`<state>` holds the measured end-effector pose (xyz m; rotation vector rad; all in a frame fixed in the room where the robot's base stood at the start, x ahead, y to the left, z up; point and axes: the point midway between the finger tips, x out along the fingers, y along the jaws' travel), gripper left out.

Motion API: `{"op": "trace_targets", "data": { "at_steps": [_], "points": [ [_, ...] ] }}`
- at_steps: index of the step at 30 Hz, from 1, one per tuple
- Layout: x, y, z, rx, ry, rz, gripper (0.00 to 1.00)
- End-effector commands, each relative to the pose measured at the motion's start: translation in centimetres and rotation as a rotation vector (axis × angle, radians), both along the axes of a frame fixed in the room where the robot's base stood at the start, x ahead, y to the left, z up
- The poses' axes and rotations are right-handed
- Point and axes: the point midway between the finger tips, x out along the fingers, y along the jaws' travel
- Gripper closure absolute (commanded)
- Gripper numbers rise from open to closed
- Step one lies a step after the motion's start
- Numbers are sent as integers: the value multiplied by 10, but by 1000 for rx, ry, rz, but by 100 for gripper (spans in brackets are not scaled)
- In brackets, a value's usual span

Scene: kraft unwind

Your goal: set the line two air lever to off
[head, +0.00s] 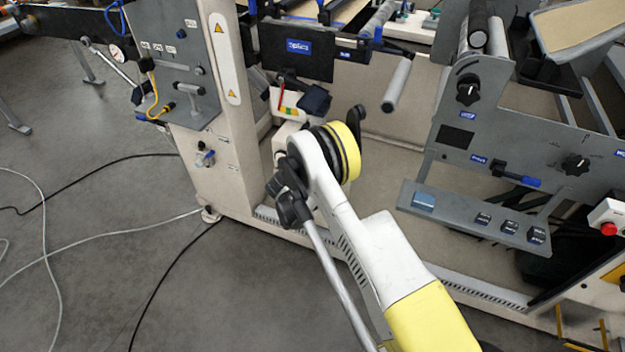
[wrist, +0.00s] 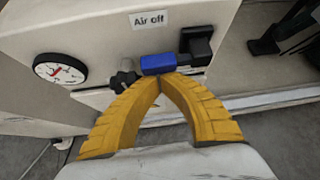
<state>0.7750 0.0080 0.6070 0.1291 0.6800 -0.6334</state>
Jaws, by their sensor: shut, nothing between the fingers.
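My gripper (wrist: 160,80) shows in the wrist view with its two yellow ribbed fingers shut and empty. Its tips are right at the lower edge of a blue lever handle (wrist: 157,64); I cannot tell whether they touch it. The handle lies roughly crosswise, beside a black block (wrist: 197,46) on a pale panel. A label (wrist: 149,18) above it reads "Air off". No line number is readable here. In the head view my arm hides the gripper and this lever.
A round gauge (wrist: 60,68) and a black knob (wrist: 124,80) sit left of the lever. In the head view, a grey control panel (head: 510,140) stands right of my arm. Cables (head: 95,160) lie on the open floor at left.

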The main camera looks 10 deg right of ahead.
Motion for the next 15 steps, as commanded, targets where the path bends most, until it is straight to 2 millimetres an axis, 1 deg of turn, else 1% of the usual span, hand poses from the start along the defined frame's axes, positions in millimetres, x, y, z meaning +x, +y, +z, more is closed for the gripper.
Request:
{"op": "trace_targets", "data": {
  "at_steps": [1,3,12,15],
  "points": [
    [0,-1,7,21,-16,-1,100],
    [1,1,11,26,-22,0,100],
    [3,1,14,22,-24,3,100],
    [-1,6,19,22,-24,5,100]
  ]
}}
